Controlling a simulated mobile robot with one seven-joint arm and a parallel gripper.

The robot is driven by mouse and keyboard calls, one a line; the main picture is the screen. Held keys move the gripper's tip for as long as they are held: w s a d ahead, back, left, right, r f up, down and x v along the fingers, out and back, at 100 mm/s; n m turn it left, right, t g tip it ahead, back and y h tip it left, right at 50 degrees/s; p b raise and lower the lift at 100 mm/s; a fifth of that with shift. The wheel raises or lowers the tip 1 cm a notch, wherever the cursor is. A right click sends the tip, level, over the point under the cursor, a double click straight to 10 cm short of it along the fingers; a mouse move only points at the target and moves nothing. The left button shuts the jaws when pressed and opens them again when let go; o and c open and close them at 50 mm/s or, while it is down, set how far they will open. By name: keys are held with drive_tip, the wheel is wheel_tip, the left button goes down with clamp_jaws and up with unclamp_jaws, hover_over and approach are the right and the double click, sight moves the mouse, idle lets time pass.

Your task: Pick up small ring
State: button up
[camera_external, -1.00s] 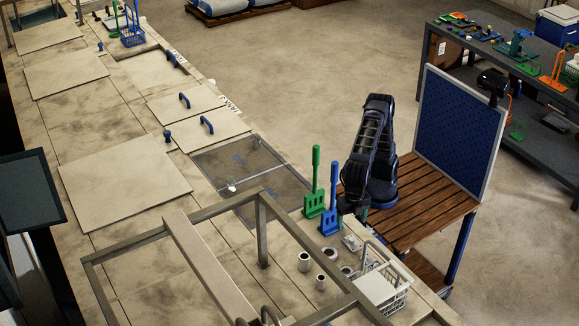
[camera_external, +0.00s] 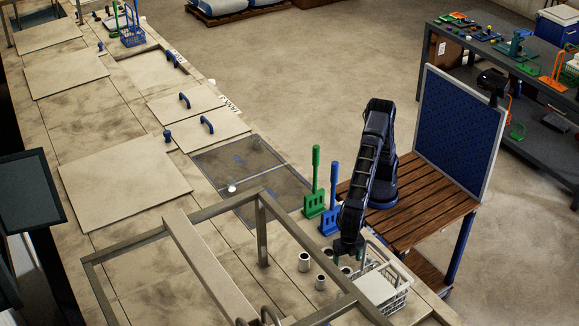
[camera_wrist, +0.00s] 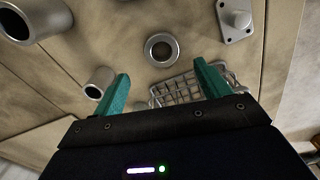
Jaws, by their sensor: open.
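A small grey metal ring (camera_wrist: 161,50) lies flat on the worktop, its round hole showing in the wrist view. It also shows in the external view (camera_external: 346,270), partly covered by my arm's end. My gripper (camera_wrist: 161,82) is open, with its two teal fingers apart and nothing between them. In the external view my gripper (camera_external: 341,257) hangs just above the parts near the basket. In the wrist view the ring appears beyond the fingertips, near the middle of the gap. The exact height above it cannot be told.
Two grey tubes stand nearby, a larger one (camera_wrist: 38,20) and a smaller one (camera_wrist: 100,82). A white wire basket (camera_external: 398,298) stands close by. Green (camera_external: 314,200) and blue (camera_external: 329,222) tools stand behind; a metal frame (camera_external: 262,235) stands left.

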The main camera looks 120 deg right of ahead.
sight(347, 269)
drive_tip(key=shift+s+f, duration=0.15)
drive_tip(key=shift+f, duration=3.2)
drive_tip(key=c, duration=1.1)
drive_tip(key=shift+o, duration=0.2)
drive_tip(key=shift+r, duration=0.1)
